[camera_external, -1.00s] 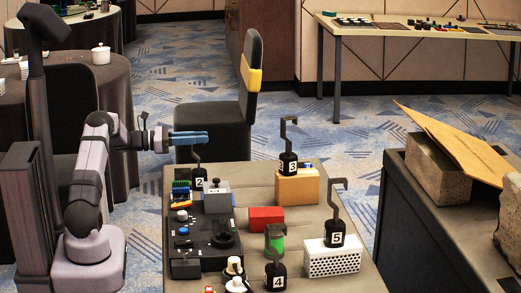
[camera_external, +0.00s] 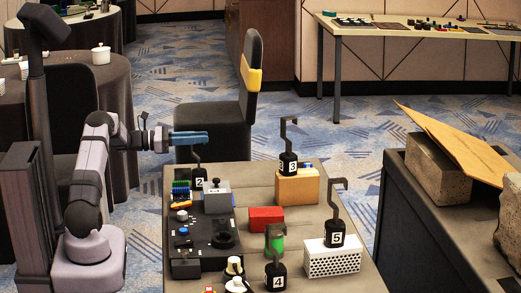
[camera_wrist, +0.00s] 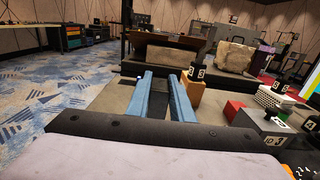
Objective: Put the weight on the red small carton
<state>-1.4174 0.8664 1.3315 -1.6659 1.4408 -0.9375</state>
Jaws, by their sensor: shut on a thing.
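The red small carton (camera_external: 264,217) lies on the table's middle with its top bare; part of it shows in the wrist view (camera_wrist: 233,108). My gripper (camera_external: 205,137) is at the table's far left, its blue fingers shut on the hook of the black weight labelled 2 (camera_external: 199,182). The weight hangs or stands upright below the fingers; its base is partly hidden, so I cannot tell whether it touches anything. The fingers hide the hook's top.
Weight 3 (camera_external: 287,166) stands on an orange box (camera_external: 298,190), weight 5 (camera_external: 335,236) on a white perforated box (camera_external: 333,260). Weight 4 (camera_external: 276,276) and a green object (camera_external: 276,243) stand in front of the carton. A black control panel (camera_external: 205,246) lies left.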

